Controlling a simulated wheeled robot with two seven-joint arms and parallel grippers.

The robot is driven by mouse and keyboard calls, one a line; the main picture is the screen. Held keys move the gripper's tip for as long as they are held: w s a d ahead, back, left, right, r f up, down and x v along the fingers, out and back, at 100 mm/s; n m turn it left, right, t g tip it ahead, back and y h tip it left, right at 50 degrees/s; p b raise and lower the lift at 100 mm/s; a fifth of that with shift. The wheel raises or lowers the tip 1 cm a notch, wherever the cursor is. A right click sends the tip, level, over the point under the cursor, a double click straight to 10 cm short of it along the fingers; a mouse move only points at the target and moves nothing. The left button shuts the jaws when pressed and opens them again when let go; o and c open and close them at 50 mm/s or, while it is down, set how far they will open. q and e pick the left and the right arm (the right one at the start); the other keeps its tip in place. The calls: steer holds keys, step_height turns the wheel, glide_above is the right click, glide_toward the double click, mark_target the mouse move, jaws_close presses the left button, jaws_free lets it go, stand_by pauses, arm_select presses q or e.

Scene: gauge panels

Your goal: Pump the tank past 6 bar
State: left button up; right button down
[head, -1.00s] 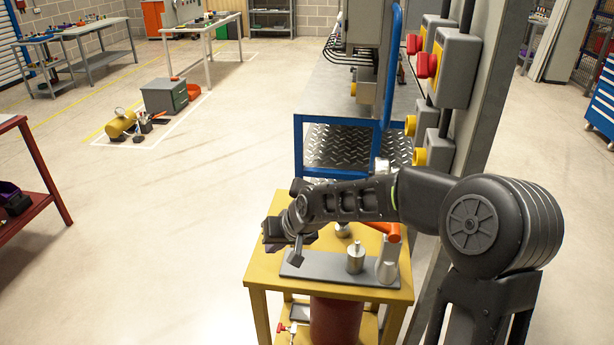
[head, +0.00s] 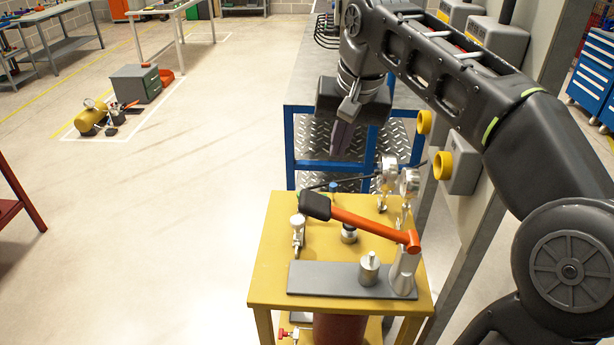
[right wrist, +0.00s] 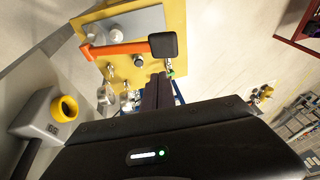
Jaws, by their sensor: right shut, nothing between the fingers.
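The hand pump has an orange lever (head: 370,224) with a black grip (head: 315,205) at its left end. The lever pivots on a silver post (head: 404,268) on a grey base plate (head: 325,279) and slopes slightly up to the left. Two round gauges stand behind it, one (head: 388,170) further back and one (head: 408,182) nearer; their readings are too small to tell. A dark red tank (head: 338,328) is partly hidden under the table. My right gripper (head: 343,143) is shut and empty, above and beyond the grip; in the right wrist view its fingers (right wrist: 159,88) are apart from the grip (right wrist: 163,46). My left gripper is out of view.
The yellow table (head: 270,270) carries the pump, a small valve (head: 298,228) and fittings. A blue-framed tread-plate platform (head: 300,165) stands behind. Yellow-ringed boxes (head: 443,166) are on the panel at right.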

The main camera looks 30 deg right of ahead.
steer(key=shift+s, duration=0.2)
steer(key=b, duration=0.1)
glide_toward(318, 200)
steer(key=x, duration=0.5)
steer(key=shift+w+d+f, duration=0.1)
steer(key=shift+w+d, duration=0.05)
steer(key=shift+d, duration=0.15)
steer(key=shift+w+a+f, duration=0.1)
steer(key=shift+a+f, duration=0.05)
steer(key=shift+f, duration=0.3)
